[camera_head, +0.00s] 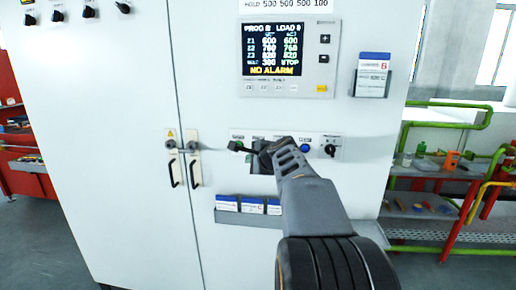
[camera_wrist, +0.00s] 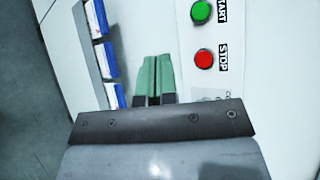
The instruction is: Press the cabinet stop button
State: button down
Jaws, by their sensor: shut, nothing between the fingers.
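The red stop button (camera_wrist: 204,59), labelled STOP, shows in the wrist view on the white cabinet face, to the right of my fingers. In the head view my gripper and wrist hide it on the button strip. My gripper (camera_wrist: 153,62) has its two green fingers shut together, with nothing between them. The fingertips lie in the picture between the stop button and the card holder, and do not cover the button. Their gap to the cabinet face cannot be told. In the head view my dark gripper (camera_head: 264,160) overlaps the strip's lower edge.
A green START button (camera_wrist: 202,12) is beside the stop button. A blue button (camera_head: 305,148) and a black rotary switch (camera_head: 331,151) are on the strip's right. A card holder (camera_head: 236,216) is below, door handles (camera_head: 194,172) left, a display (camera_head: 276,50) above.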

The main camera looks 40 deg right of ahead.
jog(key=w+d+p, duration=0.3)
jog(key=w+d, duration=0.3)
jog(key=shift+w, duration=0.2)
dwell(0.5)
dwell(2.1)
jog(key=shift+w+d+p, duration=0.3)
jog(key=shift+w+d, duration=0.3)
jog(key=shift+w, duration=0.05)
dwell(1.0)
jog(key=shift+s+a, duration=0.1)
jog(key=shift+s, duration=0.05)
jog(key=shift+s+a+b, duration=0.3)
jog(key=shift+s+a, duration=0.15)
jog(key=shift+s, duration=0.05)
dwell(0.4)
